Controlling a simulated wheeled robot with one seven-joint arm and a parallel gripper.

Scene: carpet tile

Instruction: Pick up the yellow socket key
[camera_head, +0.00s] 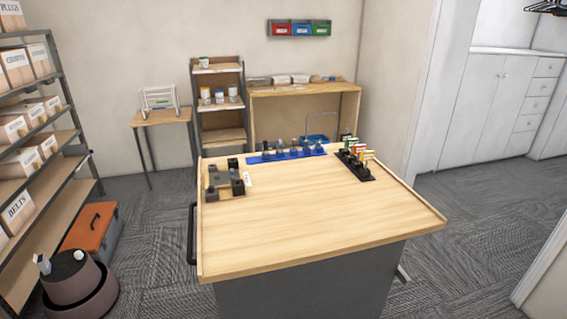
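A black rack (362,175) stands near the far right corner of the wooden workbench. It holds several small upright pieces with coloured tops in yellow, green, orange and white. A yellow-topped piece (368,155) stands at the rack's right side and may be the yellow socket key. At this size I cannot tell its exact shape, and its lower part is hidden among the others. My gripper is not in view.
The workbench (315,220) is bare in its middle and front. A blue rack (285,154) of grey tools lies along its back edge, and dark blocks (222,178) stand at the left. Shelving (62,112) and an orange toolbox (92,227) are left; carpet is free on the right.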

